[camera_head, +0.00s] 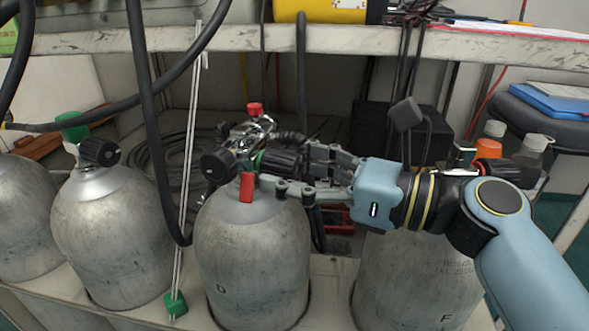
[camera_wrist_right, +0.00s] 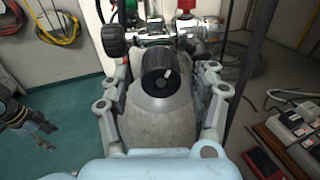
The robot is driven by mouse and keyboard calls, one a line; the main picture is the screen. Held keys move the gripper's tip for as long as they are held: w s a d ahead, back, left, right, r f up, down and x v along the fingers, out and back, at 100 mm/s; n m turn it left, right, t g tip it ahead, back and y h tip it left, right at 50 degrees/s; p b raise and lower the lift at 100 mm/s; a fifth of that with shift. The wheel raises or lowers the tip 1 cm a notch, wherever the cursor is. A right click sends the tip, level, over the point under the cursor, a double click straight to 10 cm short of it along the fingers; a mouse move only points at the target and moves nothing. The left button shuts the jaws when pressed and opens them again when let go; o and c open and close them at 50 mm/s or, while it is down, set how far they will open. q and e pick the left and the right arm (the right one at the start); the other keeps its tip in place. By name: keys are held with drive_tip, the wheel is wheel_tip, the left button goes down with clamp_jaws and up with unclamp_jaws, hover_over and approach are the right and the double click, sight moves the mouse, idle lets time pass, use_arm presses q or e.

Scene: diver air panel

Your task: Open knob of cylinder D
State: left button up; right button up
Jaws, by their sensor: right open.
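Cylinder D (camera_head: 250,262) is a grey tank marked with a D, standing upright in the rack. Its valve has a black knob (camera_head: 278,163) with a green ring on the right side and another black knob (camera_head: 217,166) on the left. My right gripper (camera_head: 288,168) reaches in from the right, open, with its fingers on either side of the right knob. In the right wrist view the black knob (camera_wrist_right: 160,68) sits between the spread fingers; I cannot tell whether they touch it. My left gripper (camera_wrist_right: 42,130) shows small at the left edge there, its jaws unclear.
Another cylinder (camera_head: 112,240) stands on the left and cylinder F (camera_head: 415,280) on the right, under my right arm. A red tag (camera_head: 246,187) hangs at D's valve. Black hoses and a pale cord (camera_head: 188,150) hang left of D. A shelf (camera_head: 350,40) crosses above.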

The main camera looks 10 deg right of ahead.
drive_tip(key=c, duration=1.2)
drive_tip(key=shift+o, duration=0.2)
drive_tip(key=shift+r+n+p, duration=0.1)
drive_tip(key=shift+n+p, duration=0.25)
drive_tip(key=shift+n, duration=0.05)
drive_tip(key=shift+n+p, duration=0.35)
drive_tip(key=shift+n, duration=1.45)
use_arm(q)
drive_tip(key=shift+g, duration=0.3)
drive_tip(key=shift+s+a+f+p, duration=0.1)
drive_tip(key=shift+s+a+f, duration=0.1)
drive_tip(key=shift+s+f, duration=0.3)
drive_tip(key=shift+s+a+f+p, duration=0.15)
drive_tip(key=shift+s+a+f, duration=0.1)
drive_tip(key=shift+f, duration=0.5)
drive_tip(key=shift+s+a+f+p, duration=0.15)
drive_tip(key=shift+s+f, duration=0.25)
drive_tip(key=shift+f, duration=0.2)
use_arm(e)
drive_tip(key=shift+n, duration=1.2)
drive_tip(key=o, duration=1.2)
drive_tip(key=shift+c, duration=0.2)
